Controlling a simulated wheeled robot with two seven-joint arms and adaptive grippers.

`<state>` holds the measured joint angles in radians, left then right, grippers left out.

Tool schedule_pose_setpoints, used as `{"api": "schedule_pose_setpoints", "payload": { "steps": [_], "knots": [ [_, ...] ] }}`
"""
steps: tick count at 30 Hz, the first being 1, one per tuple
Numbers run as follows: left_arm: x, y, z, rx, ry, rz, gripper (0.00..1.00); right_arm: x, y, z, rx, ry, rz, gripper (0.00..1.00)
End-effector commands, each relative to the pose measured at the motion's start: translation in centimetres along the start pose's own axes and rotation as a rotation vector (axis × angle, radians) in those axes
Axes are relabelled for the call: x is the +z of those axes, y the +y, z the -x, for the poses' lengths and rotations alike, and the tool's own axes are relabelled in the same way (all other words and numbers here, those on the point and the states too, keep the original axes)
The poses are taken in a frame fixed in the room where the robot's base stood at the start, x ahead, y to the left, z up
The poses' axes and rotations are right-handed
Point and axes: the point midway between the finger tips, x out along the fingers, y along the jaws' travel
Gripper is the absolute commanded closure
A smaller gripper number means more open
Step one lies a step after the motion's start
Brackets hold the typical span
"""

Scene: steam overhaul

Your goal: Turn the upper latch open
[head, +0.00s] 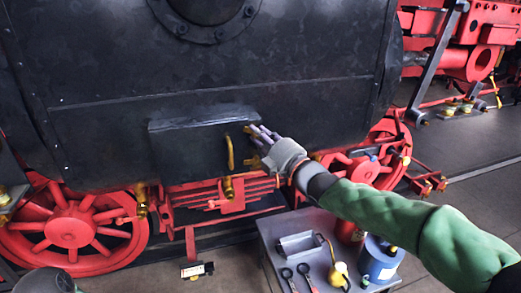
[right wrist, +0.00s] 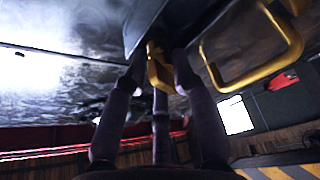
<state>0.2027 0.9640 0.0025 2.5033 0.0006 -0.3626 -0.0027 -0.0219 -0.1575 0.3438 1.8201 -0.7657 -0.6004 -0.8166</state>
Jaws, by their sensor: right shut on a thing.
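The dark box cover (head: 190,145) on the black boiler side carries a brass upper latch (head: 248,130), a brass handle (head: 230,152) and a lower brass latch (head: 255,162). My right gripper (head: 258,133) reaches in from the right and is shut on the upper latch. In the right wrist view, the latch (right wrist: 158,72) sits between the fingers, which partly hide it, and the yellow handle (right wrist: 262,80) shows to its right. I cannot tell the latch's exact angle.
A grey cart (head: 270,235) below holds a metal tray, tools, a yellow-and-white bottle and a blue can (head: 380,262). Red wheels (head: 70,233) stand under the boiler. Brass fittings (head: 228,188) hang below the cover. Floor is free at the right.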

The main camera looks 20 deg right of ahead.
Motion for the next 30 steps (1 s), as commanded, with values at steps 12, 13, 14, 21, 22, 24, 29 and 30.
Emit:
{"api": "schedule_pose_setpoints", "payload": {
  "steps": [12,13,14,21,22,24,29,30],
  "knots": [
    [-0.3,-2.7,-7.6,0.000,0.000,0.000,0.60,0.3,-1.2,0.1,0.126,0.001,-0.326,1.00],
    [-0.3,-2.9,-8.1,0.000,0.000,0.000,0.60,0.3,-1.2,0.1,0.136,0.001,-0.350,1.00],
    [-0.3,-3.0,-8.5,0.000,0.000,0.000,0.60,0.3,-1.2,0.1,0.145,0.001,-0.373,1.00],
    [-0.5,-4.2,-11.7,0.000,0.000,0.000,0.60,0.2,-1.1,0.1,0.223,0.001,-0.567,1.00],
    [-0.5,-4.3,-12.0,0.000,0.000,0.000,0.60,0.3,-1.2,0.1,0.234,0.000,-0.593,1.00],
    [-0.5,-4.5,-12.7,0.000,0.000,0.000,0.60,0.2,-1.1,0.0,0.259,0.000,-0.653,1.00],
    [-0.5,-4.8,-13.6,0.000,0.000,0.000,0.60,0.2,-0.9,0.0,0.313,-0.001,-0.783,1.00],
    [-0.5,-4.9,-13.7,0.000,0.000,0.000,0.60,0.2,-0.8,0.0,0.325,-0.001,-0.813,1.00]
  ]
}}
